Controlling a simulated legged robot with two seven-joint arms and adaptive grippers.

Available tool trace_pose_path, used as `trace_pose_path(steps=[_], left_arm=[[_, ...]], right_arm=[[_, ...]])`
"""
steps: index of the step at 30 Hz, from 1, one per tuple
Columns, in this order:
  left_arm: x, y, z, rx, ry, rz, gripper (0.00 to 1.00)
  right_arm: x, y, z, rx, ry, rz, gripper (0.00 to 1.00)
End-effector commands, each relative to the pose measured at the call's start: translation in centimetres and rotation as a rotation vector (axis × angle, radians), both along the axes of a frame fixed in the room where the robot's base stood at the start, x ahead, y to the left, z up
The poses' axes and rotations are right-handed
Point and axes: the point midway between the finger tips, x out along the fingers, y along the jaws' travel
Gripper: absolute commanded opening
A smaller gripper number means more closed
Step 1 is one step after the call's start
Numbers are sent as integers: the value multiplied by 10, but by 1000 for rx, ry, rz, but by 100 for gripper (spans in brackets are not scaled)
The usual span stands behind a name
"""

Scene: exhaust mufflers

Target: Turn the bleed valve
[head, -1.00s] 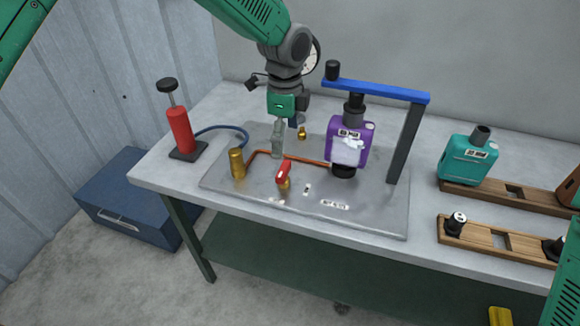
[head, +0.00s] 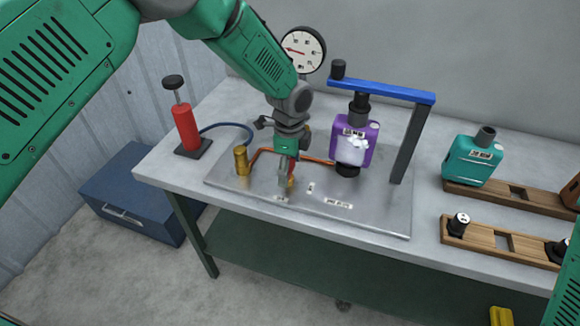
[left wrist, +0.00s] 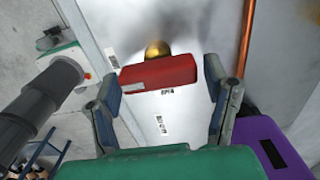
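The bleed valve has a red handle (left wrist: 158,73) over a round brass body (left wrist: 158,49). In the head view only slivers of the red handle (head: 291,168) show behind my left gripper (head: 285,182). In the left wrist view, my left gripper (left wrist: 162,80) is open. Its two fingers stand on either side of the handle's ends, with narrow gaps and no clear contact. The valve sits on a grey metal plate (head: 385,215) on the table. My right gripper is out of view; only part of my right arm shows at the lower right.
A copper pipe (head: 318,160) runs behind the valve to a brass fitting (head: 241,160). A purple unit (head: 354,142) stands under a blue-topped frame (head: 380,91). A red hand pump (head: 186,128) is at left, a dial gauge (head: 300,50) behind. A teal unit (head: 472,158) stands right.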

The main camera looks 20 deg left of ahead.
Motion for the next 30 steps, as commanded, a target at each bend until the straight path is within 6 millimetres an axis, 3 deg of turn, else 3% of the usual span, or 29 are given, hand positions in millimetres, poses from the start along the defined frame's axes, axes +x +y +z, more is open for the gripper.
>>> trace_pose_path(steps=[1, 3, 17, 30], left_arm=[[0, 1, 0, 0, 0, 1, 46], [0, 1, 0, -1, 0, 1, 30], [2, 3, 1, 3, -2, 78, 31], [2, 5, 1, 4, -6, 443, 31]], right_arm=[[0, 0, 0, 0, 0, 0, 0], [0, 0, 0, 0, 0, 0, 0], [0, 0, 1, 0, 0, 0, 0], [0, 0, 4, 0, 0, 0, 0]])
